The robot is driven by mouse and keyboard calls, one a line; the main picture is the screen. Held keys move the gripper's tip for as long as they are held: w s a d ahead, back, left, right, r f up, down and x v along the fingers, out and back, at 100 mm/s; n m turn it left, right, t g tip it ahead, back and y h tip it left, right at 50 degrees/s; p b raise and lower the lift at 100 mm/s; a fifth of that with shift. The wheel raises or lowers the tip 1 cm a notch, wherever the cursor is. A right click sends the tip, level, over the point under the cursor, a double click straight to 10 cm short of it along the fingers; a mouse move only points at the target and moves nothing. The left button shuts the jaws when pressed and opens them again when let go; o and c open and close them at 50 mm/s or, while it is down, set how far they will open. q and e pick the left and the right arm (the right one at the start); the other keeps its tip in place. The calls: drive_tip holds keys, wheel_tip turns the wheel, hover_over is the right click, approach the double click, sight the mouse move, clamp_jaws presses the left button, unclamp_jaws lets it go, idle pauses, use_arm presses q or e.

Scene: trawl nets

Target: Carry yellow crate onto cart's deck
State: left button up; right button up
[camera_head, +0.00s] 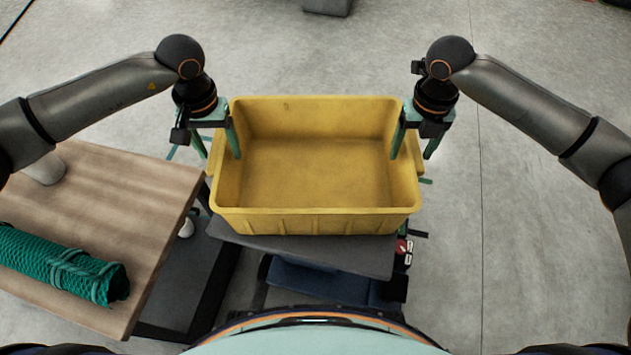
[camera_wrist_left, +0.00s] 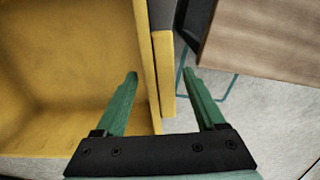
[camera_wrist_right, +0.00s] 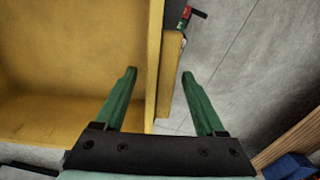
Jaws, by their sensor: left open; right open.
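The yellow crate (camera_head: 318,224) is empty and upright in the middle of the head view. It sits over a dark grey flat deck (camera_head: 345,258), which shows along its near side; its underside is hidden. My left gripper (camera_head: 218,154) is open at the crate's left wall, one finger inside and one outside. My right gripper (camera_head: 411,155) is open at the right wall in the same way. In the left wrist view the crate wall (camera_wrist_left: 146,60) stands between the spread fingers. In the right wrist view the wall (camera_wrist_right: 153,60) also lies between open fingers.
A wooden table (camera_head: 125,205) stands close on the left, with a rolled green net (camera_head: 60,265) on it. A red-and-white part (camera_head: 403,250) is beside the deck's right edge. A grey block (camera_head: 327,6) is far back.

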drive_tip(key=shift+r, duration=0.1)
use_arm(q)
wheel_tip(320, 180, up, 12)
use_arm(e)
wheel_tip(320, 180, up, 12)
idle(0.7)
idle(0.4)
